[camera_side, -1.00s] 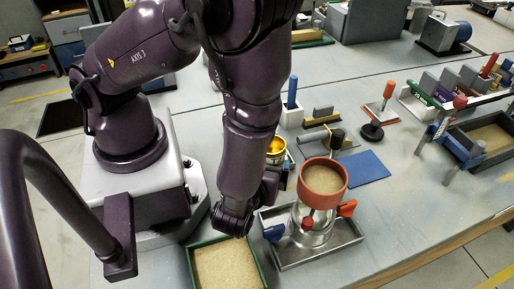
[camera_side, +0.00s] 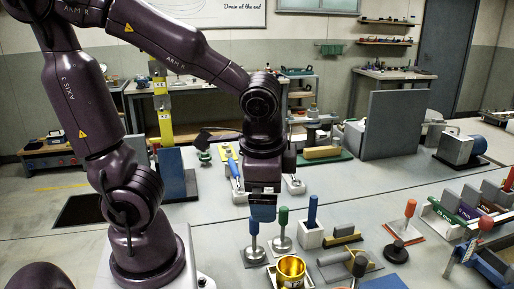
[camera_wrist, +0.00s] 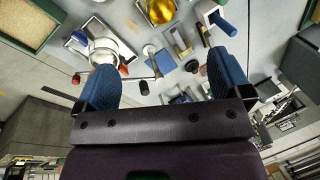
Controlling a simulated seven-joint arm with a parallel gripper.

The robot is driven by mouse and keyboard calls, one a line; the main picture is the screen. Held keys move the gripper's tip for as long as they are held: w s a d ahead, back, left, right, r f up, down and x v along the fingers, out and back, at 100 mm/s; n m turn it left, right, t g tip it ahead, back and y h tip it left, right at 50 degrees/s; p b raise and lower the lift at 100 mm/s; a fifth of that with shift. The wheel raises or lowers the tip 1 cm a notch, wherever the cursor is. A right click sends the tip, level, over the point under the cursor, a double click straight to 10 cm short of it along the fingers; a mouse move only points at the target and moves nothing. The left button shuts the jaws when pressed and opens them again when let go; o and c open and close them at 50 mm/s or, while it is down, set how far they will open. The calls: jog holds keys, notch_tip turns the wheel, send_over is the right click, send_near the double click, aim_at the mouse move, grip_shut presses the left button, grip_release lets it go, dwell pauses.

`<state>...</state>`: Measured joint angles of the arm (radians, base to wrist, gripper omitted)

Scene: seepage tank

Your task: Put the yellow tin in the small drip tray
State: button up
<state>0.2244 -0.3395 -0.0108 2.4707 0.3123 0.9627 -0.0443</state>
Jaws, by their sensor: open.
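My gripper (camera_side: 263,212) points down, high above the bench behind the tin, with nothing held. In the wrist view its blue fingers (camera_wrist: 162,82) are wide apart with no object between them. A grey metal tray (camera_wrist: 93,22) with a round vessel in it shows in the wrist view. I cannot tell whether it is the small drip tray.
Green- and red-handled tools (camera_side: 283,232), a white block with a blue handle (camera_side: 311,222) and a black-knobbed piece (camera_side: 396,250) stand near the tin. A tall grey panel (camera_side: 394,125) rises behind. A green-rimmed sand tray (camera_wrist: 28,18) lies at the wrist view's upper left.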

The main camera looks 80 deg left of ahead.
notch_tip(320, 180, up, 7)
jog(key=s+n+t+h, duration=0.1)
jog(key=n+t+h, duration=0.1)
jog(key=n+t, duration=0.2)
jog(key=shift+s+a+h, duration=0.25)
jog(key=shift+a+h, duration=0.05)
dwell(0.7)
